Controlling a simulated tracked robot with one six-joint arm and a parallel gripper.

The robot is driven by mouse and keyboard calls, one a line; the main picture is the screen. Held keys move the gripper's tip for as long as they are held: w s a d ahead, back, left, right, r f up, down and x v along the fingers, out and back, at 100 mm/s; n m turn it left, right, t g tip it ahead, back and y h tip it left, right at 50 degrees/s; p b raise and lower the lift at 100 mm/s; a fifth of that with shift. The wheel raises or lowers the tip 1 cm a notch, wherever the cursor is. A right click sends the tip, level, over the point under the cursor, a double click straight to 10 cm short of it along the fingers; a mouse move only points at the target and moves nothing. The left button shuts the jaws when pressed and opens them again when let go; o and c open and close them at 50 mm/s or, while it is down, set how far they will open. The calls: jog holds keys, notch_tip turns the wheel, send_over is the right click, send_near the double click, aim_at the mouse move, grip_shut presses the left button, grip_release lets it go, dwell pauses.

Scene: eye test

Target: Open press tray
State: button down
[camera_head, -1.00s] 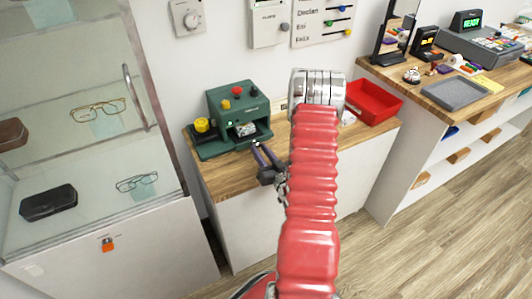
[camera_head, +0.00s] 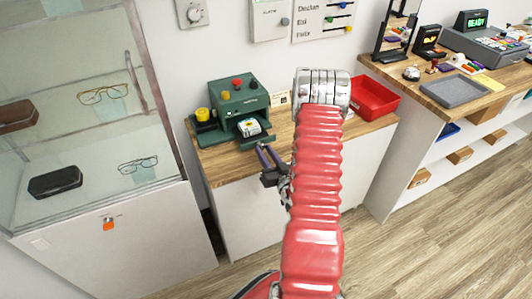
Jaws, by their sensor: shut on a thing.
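The green press (camera_head: 225,101) stands on the wooden counter, with red and orange knobs on top and a yellow knob at its left. Its tray (camera_head: 262,140) sticks out at the front. A small white and yellow piece (camera_head: 249,127) lies in the press opening, on or above the tray. My gripper (camera_head: 264,150) is at the tray's front edge, its fingers shut on the tray. The exact contact is too small to see clearly. My red arm hides part of the counter to the right.
A red bin (camera_head: 374,98) stands on the counter right of my arm. A glass case (camera_head: 88,165) with spectacles is at the left. A second counter at the right holds a grey tray (camera_head: 454,90) and a till (camera_head: 484,45). The wooden floor at the right is clear.

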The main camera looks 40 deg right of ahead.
jog(key=c, duration=1.4)
grip_release()
jog(key=v, duration=1.4)
jog(key=shift+w+f, duration=0.1)
